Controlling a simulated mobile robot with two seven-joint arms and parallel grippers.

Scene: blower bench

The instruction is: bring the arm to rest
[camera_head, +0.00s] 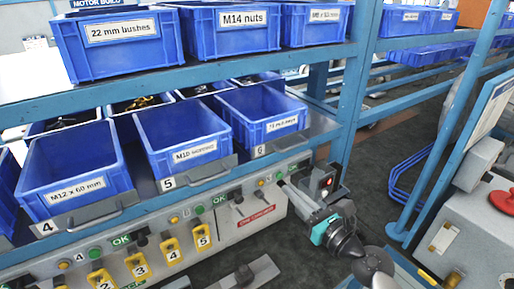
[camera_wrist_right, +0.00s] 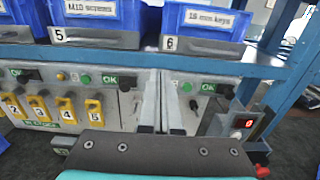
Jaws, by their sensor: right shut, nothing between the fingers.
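My right arm comes in from the lower right in the head view, with a teal band near its wrist. My right gripper (camera_head: 285,187) points up and left, toward the front panel of the bench, below the bin on slot 6. Its narrow fingers are shut with nothing between them. In the right wrist view the dark gripper mount with its screws fills the bottom edge, facing the panel. Whether the fingertips touch the panel cannot be told. My left gripper is not in view.
Blue bins, M12 x 60 mm (camera_head: 70,165), M10 screws (camera_head: 180,132) and one on slot 6 (camera_head: 262,110), stand on the lower shelf. The control panel (camera_head: 225,220) carries yellow numbered tags. A small box with a red display (camera_wrist_right: 241,123) is near the gripper. Open floor (camera_head: 385,180) lies right.

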